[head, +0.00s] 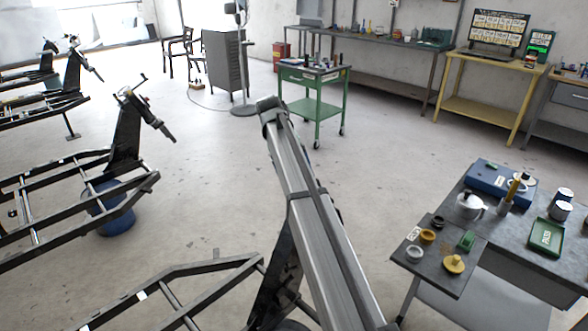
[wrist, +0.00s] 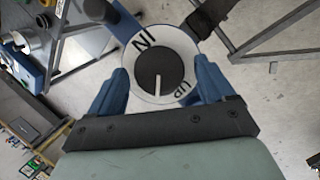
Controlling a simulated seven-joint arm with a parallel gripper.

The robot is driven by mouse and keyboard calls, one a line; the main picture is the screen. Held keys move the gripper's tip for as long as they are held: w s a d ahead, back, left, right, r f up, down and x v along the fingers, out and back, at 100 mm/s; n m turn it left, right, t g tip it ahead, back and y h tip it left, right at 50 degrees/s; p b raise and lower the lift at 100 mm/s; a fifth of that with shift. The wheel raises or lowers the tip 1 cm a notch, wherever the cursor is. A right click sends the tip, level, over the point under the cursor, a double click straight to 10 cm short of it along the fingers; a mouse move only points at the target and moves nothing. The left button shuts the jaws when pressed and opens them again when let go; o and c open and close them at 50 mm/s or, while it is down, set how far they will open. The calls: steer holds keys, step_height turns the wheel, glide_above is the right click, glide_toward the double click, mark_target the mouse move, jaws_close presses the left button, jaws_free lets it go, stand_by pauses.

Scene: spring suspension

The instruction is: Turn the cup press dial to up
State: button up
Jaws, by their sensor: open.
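The cup press dial (wrist: 157,91) shows in the wrist view as a white disc with a dark round knob (wrist: 150,64) at its middle. A white pointer line on the knob points toward the bottom of the picture. The disc reads IN at upper left and UP at lower right, so the pointer lies a little left of UP. My gripper (wrist: 161,68) is open, with one blue finger on each side of the dial. I cannot tell whether the fingers touch it. I cannot make out the dial or my gripper in the head view.
A dark workbench (head: 500,262) with a kettle, cups and a green tray (head: 546,236) stands at right. Dark metal frames (head: 70,185) stand at left.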

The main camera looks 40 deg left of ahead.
steer(key=a+r, duration=0.1)
steer(key=s+a+r, duration=0.1)
steer(key=r, duration=0.1)
steer(key=s+a, duration=0.5)
steer(key=a, duration=0.4)
steer(key=shift+s+a, duration=0.2)
steer(key=shift+f, duration=0.1)
steer(key=w+d+r+m+g+y, duration=0.25)
steer(key=w+d+r+m, duration=0.35)
steer(key=d+r+m, duration=0.4)
steer(key=shift+n+t+y, duration=0.25)
steer(key=shift+n, duration=0.25)
steer(key=f, duration=0.4)
steer(key=d+f, duration=0.1)
steer(key=f, duration=0.3)
steer(key=d+f, duration=0.1)
steer(key=f, duration=0.4)
steer(key=shift+w, duration=0.3)
steer(key=c, duration=1.1)
